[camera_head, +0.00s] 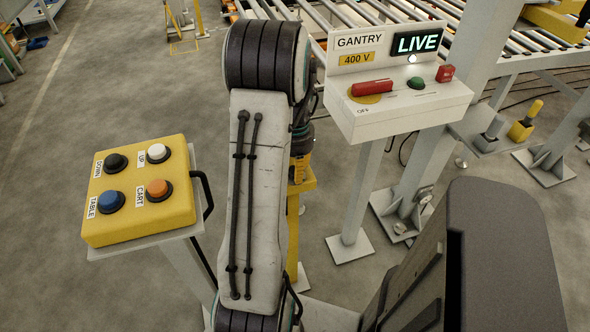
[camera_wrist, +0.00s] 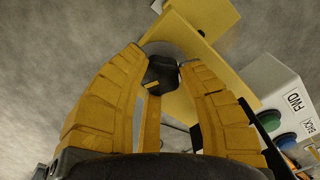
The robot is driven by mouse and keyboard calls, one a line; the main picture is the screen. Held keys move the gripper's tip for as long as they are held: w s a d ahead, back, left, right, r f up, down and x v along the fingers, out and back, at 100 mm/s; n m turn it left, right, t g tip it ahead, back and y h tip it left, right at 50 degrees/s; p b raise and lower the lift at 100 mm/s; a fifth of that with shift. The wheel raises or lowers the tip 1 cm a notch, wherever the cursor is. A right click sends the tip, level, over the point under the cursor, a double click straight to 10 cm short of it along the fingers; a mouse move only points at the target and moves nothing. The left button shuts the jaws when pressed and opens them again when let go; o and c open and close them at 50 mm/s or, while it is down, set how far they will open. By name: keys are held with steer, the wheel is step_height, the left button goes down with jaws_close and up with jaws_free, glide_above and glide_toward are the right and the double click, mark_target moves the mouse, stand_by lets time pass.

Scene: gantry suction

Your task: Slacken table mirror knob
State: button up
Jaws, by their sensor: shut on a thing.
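A black lobed knob (camera_wrist: 162,71) with a yellow mark shows in the wrist view, in front of a yellow part. My gripper (camera_wrist: 160,66) has its yellow fingers on both sides of the knob and is shut on it. A pale round edge shows just behind the knob. In the head view my arm covers most of this spot. Only the yellow fingers of my gripper (camera_head: 300,168) show beside it, over a yellow stand (camera_head: 294,235). The knob is hidden there, and I cannot make out a mirror in either view.
A yellow button box (camera_head: 140,226) stands left of my arm. A white gantry panel (camera_head: 403,113) with a lit LIVE sign stands at right, before a roller conveyor (camera_head: 400,22). A white FWD/BACK button box (camera_wrist: 275,84) is close at right in the wrist view.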

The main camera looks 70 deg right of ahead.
steer(key=shift+d+n, duration=0.1)
steer(key=shift+n, duration=0.3)
steer(key=o, duration=1.2)
step_height(320, 180, up, 12)
stand_by(0.5)
